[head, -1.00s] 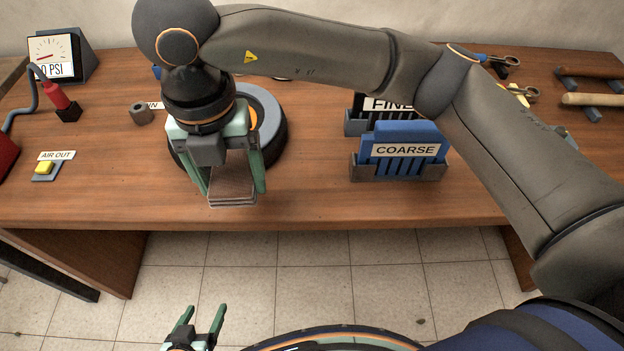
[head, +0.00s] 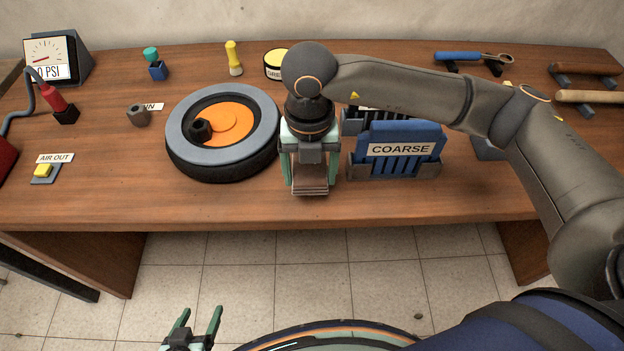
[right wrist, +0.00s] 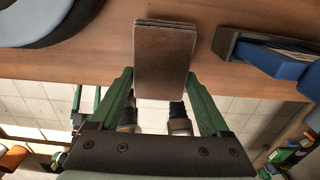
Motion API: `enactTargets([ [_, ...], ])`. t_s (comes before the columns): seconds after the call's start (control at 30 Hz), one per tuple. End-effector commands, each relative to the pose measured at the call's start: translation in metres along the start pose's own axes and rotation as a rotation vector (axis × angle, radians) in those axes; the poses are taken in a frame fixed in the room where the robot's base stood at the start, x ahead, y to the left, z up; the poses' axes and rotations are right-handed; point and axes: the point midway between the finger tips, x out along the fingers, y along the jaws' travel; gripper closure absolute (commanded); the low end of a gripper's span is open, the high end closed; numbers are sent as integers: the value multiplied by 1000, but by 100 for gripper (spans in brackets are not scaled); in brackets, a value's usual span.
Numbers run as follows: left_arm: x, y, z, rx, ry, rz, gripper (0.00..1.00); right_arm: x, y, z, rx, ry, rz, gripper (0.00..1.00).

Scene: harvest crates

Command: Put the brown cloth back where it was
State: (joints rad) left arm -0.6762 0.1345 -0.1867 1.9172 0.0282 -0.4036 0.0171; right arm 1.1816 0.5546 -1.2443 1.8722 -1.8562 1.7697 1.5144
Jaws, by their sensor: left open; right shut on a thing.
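The brown cloth (head: 310,190), a flat folded stack, is held between the fingers of my right gripper (head: 309,177). In the head view it is near the bench's front edge, between the wheel and the blue COARSE block. The right wrist view shows the cloth (right wrist: 164,58) between the two green fingers (right wrist: 158,85), with its layered edge toward the bench. I cannot tell how far it is above the bench top. My left gripper (head: 200,314) is open and empty, low in front of the bench over the floor.
A wheel (head: 177,150) with an orange hub lies left of my right gripper. The blue COARSE block (head: 402,135) sits in a grey holder (head: 375,171) close on the right, with another holder behind. A yellow AIR OUT button (head: 44,170) is far left. The front strip of the bench (head: 450,205) is clear.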

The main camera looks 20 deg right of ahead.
Motion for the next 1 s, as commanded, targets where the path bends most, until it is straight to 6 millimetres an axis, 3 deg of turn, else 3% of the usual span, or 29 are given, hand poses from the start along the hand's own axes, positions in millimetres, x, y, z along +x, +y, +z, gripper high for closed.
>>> enactTargets([
  [0.23,-4,1,-6,-1,11,0,24,33,-4,2,2,2,-2,72],
  [0.6,0,0,-1,-3,7,-1,24,40,-4,2,1,1,-1,72],
  [0.63,-1,0,-2,-3,5,-1,24,38,-4,2,1,1,-1,18],
  [0.8,-1,0,-1,-3,0,0,24,38,-4,2,1,1,-1,0],
  [1.0,-1,1,-2,-3,0,0,24,38,-4,2,1,1,-1,0],
])
